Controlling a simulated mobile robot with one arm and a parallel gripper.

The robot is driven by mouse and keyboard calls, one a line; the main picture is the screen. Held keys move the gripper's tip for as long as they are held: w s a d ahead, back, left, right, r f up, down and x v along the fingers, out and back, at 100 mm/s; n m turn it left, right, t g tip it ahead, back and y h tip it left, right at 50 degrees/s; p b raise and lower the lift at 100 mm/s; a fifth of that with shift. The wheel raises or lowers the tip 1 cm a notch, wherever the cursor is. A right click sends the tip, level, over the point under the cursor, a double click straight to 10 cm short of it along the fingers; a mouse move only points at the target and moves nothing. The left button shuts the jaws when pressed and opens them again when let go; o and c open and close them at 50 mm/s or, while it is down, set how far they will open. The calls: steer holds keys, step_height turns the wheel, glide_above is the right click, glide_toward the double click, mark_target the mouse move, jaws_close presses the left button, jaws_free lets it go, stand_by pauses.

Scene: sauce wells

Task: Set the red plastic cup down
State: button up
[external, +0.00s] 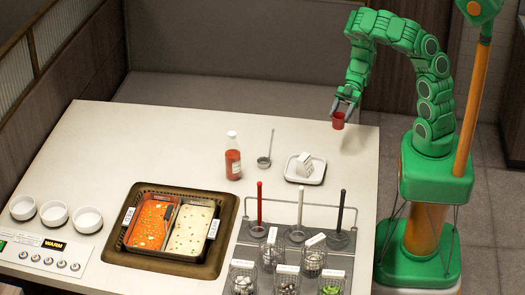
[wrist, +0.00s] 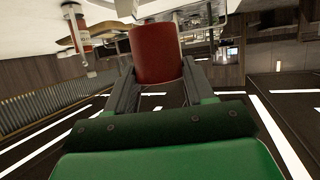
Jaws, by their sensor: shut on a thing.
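The red plastic cup (external: 338,121) is small and plain. My gripper (external: 342,107) is shut on it and holds it up in the air, near the table's far right corner. In the wrist view the cup (wrist: 157,54) sits between the two fingers of my gripper (wrist: 158,76), at the top middle. A gap between the cup and the table top (external: 300,122) seems to show in the external view, but its height is hard to tell.
A white dish (external: 318,178) with a white block, a ladle (external: 264,160) and a red sauce bottle (external: 232,160) stand near the cup. A rack (external: 300,203) with several containers is at the front right. The sauce wells (external: 128,240) sit front left. The back left table top is clear.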

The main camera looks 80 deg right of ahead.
steer(key=w+d+m+t+h, duration=0.2)
steer(key=w+m+t+h, duration=0.25)
steer(key=w, duration=0.95)
steer(key=w+d+m+t+h, duration=0.1)
steer(key=w+m+t+h, duration=0.3)
steer(key=w, duration=1)
steer(key=shift+m+g+y, duration=0.25)
steer(key=shift+m+y, duration=0.2)
steer(key=shift+m, duration=0.2)
steer(key=w+f, duration=0.3)
steer(key=w, duration=0.1)
steer(key=w+d+f, duration=0.1)
steer(key=w+f, duration=0.1)
steer(key=w, duration=0.2)
steer(key=w+d+f, duration=0.1)
steer(key=w+f, duration=0.2)
steer(key=w, duration=0.2)
steer(key=shift+f, duration=0.3)
steer(key=shift+w+f, duration=0.45)
steer(key=shift+f, duration=1.55)
steer(key=o, duration=1)
steer(key=shift+f, duration=0.1)
steer(key=shift+o, duration=0.2)
